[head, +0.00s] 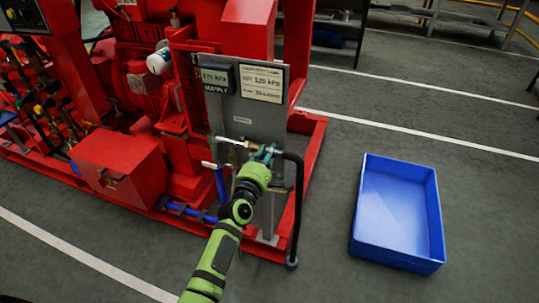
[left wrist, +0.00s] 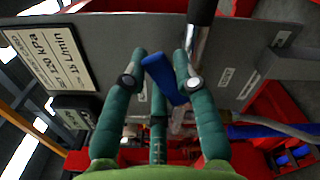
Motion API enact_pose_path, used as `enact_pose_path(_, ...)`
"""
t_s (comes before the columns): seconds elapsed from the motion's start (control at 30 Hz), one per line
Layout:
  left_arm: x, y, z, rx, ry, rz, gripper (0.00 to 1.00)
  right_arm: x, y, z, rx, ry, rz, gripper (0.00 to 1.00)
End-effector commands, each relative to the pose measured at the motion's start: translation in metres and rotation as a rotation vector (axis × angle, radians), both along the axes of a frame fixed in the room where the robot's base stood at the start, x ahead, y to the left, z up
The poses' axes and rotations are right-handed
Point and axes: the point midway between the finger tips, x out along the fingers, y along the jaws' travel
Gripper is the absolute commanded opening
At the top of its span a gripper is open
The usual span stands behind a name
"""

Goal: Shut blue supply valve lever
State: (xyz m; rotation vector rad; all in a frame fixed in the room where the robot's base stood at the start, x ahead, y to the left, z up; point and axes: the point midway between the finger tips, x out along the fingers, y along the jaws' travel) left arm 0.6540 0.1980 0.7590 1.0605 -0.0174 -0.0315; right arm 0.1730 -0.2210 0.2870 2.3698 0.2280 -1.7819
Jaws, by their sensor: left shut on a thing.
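The blue valve lever (left wrist: 165,78) shows in the left wrist view between the green fingers of my left gripper (left wrist: 160,66), slanted against the grey panel behind. In the head view my left gripper (head: 265,153) is at the front of the grey panel (head: 243,118), by the brass pipe fittings (head: 226,140). It is shut on the blue lever and hides most of it there. My right gripper is not in view.
A supply display (head: 217,77) and a printed card (head: 261,83) are on the panel's upper part. A black hose (head: 297,205) hangs at its right. The red pumpset (head: 118,160) stands left. A blue crate (head: 357,210) lies on open floor at right.

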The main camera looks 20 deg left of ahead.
Motion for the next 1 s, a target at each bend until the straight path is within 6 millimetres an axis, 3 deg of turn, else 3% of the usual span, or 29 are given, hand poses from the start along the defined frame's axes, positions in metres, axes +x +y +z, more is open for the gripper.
enact_pose_path(0.5, 0.002, 0.025, 0.028, -0.498, 0.011, 0.0, 0.0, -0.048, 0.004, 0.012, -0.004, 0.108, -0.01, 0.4)
enact_pose_path(1.0, 0.003, 0.052, 0.035, -0.894, 0.025, -0.001, 0.0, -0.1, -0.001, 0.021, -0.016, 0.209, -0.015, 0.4)
